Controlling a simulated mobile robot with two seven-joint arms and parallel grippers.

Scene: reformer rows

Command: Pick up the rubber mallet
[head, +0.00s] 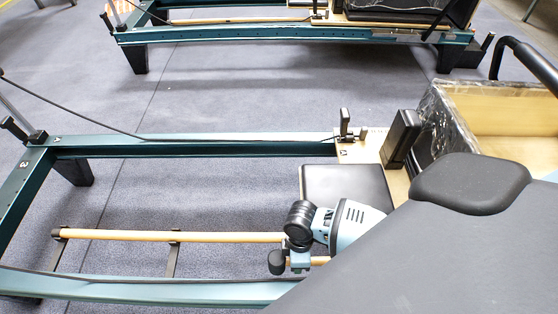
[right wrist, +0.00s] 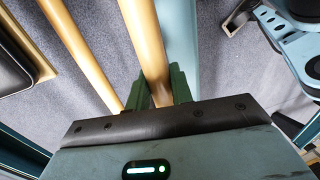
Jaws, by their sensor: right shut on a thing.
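The rubber mallet shows in the head view as a dark rounded head (head: 277,262) with a short piece of pale wooden handle (head: 320,260) in line with it. My right gripper (head: 299,262) is on the handle between them, partly hidden by its own wrist. In the right wrist view the green fingers of my right gripper (right wrist: 159,91) close on both sides of the wooden handle (right wrist: 145,40), which runs up out of the picture. The mallet head cannot be made out there. My left gripper is in neither view.
A long wooden rod (head: 170,236) lies beside the mallet, inside the teal reformer frame (head: 190,146). A black pad (head: 346,190) is just behind my right wrist. A wooden box (head: 500,105) stands back right. Another reformer (head: 270,34) is beyond open grey floor (head: 230,80).

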